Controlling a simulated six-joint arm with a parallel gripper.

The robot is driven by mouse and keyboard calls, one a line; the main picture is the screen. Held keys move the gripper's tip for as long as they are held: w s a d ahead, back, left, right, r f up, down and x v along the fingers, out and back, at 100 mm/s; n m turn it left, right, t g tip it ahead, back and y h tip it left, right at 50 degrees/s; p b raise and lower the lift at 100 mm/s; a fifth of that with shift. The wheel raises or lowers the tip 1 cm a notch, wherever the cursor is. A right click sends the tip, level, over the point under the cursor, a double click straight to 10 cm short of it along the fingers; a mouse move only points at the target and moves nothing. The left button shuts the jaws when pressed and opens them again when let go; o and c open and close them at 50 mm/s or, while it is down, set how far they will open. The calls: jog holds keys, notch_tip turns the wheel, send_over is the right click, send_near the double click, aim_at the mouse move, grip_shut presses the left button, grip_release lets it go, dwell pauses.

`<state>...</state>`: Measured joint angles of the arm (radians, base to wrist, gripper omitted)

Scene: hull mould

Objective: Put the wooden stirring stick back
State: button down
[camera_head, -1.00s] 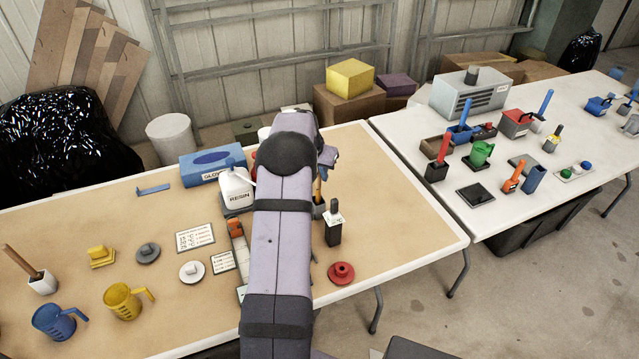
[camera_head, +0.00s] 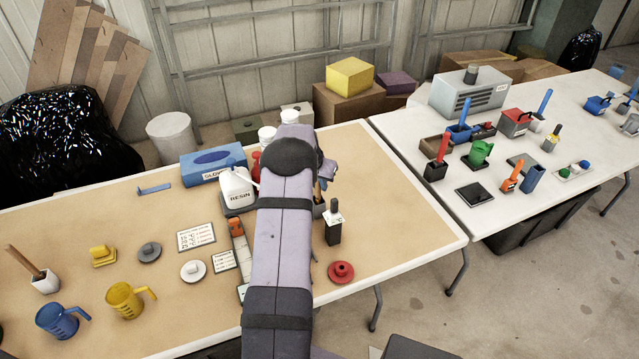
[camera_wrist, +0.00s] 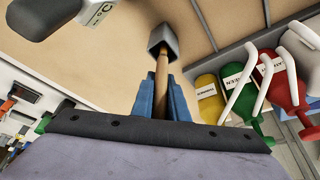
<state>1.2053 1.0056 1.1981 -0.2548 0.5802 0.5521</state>
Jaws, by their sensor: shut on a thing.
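My gripper (camera_wrist: 161,95) has blue fingers shut on the upper part of a wooden stirring stick (camera_wrist: 162,72). The stick's far end shows at the mouth of a grey cup (camera_wrist: 164,40) and appears to be inside it; how deep is hidden. In the head view my arm covers most of the gripper, and only part of the stick (camera_head: 317,192) and the cup (camera_head: 319,209) show at its right edge. Another wooden stick (camera_head: 24,261) leans in a white cup (camera_head: 45,284) at the far left.
A black upright holder (camera_head: 333,232) with a white tag stands close right of the cup. A red knobbed disc (camera_head: 341,273) lies in front. The resin jug (camera_head: 237,189) is left of my arm. Yellow (camera_wrist: 209,98) and green (camera_wrist: 238,85) bottles are nearby in the wrist view.

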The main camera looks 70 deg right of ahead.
jog(key=c, duration=1.7)
grip_release()
jog(key=shift+c, duration=0.2)
jog(key=shift+r, duration=0.1)
jog(key=shift+a+r, duration=0.1)
jog(key=shift+r, duration=0.3)
jog(key=b+v, duration=0.2)
jog(key=v, duration=0.9)
jog(key=shift+a+r, duration=0.1)
